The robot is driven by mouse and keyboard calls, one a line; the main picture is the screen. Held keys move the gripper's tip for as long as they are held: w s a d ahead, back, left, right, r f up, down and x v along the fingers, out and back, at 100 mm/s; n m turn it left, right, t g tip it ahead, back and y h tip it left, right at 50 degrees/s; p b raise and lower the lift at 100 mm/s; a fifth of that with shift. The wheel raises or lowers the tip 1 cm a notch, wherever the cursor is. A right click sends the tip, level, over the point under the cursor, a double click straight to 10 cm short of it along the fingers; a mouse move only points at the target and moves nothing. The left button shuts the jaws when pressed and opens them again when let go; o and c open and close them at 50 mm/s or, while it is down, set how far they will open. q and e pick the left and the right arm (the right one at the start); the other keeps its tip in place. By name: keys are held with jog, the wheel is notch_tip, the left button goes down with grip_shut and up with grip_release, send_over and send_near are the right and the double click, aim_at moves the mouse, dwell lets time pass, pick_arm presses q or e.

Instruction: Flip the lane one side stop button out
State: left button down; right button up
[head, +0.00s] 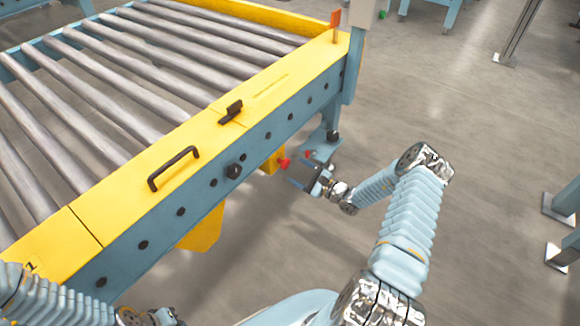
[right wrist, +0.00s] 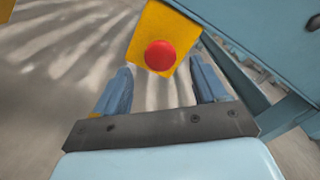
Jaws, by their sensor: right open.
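The red stop button (head: 284,163) sits on a yellow box (head: 271,160) fixed under the blue side rail of the conveyor in the head view. In the right wrist view the round red button (right wrist: 160,55) shows on the yellow box (right wrist: 150,25), ahead of the fingers and between their lines. My right gripper (head: 301,177) is open, just right of the button and apart from it. Its two blue fingers also show in the right wrist view (right wrist: 162,90), with nothing between them. My left arm shows at the lower left of the head view, but its fingers cannot be made out.
The roller conveyor (head: 120,75) has a yellow top edge with a black handle (head: 173,168) and a black latch (head: 231,112). A blue conveyor leg (head: 325,140) stands close behind my right gripper.

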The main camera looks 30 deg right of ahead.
jog(key=v, duration=0.9)
jog(key=shift+w, duration=0.1)
jog(key=shift+a, duration=0.1)
